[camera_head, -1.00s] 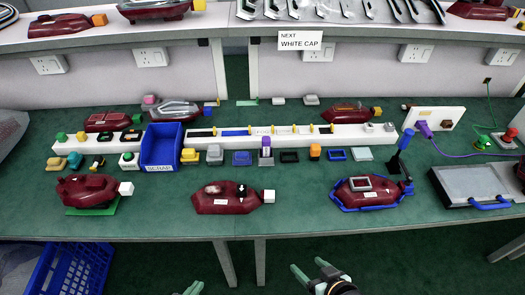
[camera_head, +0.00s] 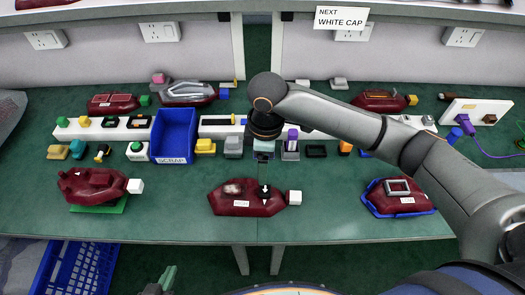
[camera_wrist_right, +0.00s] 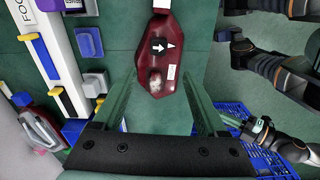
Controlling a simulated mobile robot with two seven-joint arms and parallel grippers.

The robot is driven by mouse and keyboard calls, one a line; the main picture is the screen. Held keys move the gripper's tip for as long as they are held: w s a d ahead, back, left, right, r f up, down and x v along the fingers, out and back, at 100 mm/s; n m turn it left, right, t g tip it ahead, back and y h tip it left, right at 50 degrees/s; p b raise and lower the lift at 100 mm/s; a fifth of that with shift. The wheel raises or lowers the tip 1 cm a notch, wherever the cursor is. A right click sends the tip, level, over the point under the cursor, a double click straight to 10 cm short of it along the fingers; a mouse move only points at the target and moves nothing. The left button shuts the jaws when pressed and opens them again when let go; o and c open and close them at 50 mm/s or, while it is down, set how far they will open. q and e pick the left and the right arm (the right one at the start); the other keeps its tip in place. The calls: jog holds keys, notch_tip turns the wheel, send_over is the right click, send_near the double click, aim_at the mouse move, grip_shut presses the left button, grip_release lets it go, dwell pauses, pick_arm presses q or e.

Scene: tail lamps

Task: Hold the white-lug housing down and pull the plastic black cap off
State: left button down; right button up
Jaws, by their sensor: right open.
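The dark red middle housing (camera_head: 226,199) lies on the green table with a white lug (camera_head: 294,197) at its right end. A small black cap with a white arrow mark (camera_head: 264,191) sits on its top. My right gripper (camera_head: 264,156) points down above the table, just behind this housing. In the right wrist view its green fingers (camera_wrist_right: 161,98) are wide apart and empty, with the housing (camera_wrist_right: 167,70) and cap (camera_wrist_right: 159,46) beyond them. My left gripper (camera_head: 164,281) is low at the bottom edge, off the table; its opening is unclear.
Another white-lug housing (camera_head: 92,186) lies on a green mat at left. A housing in a blue tray (camera_head: 385,211) lies at right. A blue scrap bin (camera_head: 173,136) and a strip of small parts stand behind. The table in front of the middle housing is clear.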

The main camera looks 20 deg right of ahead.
aim_at(265, 189)
jog(key=f, duration=1.2)
jog(key=shift+d+b, duration=0.25)
jog(key=shift+b, duration=0.1)
grip_shut()
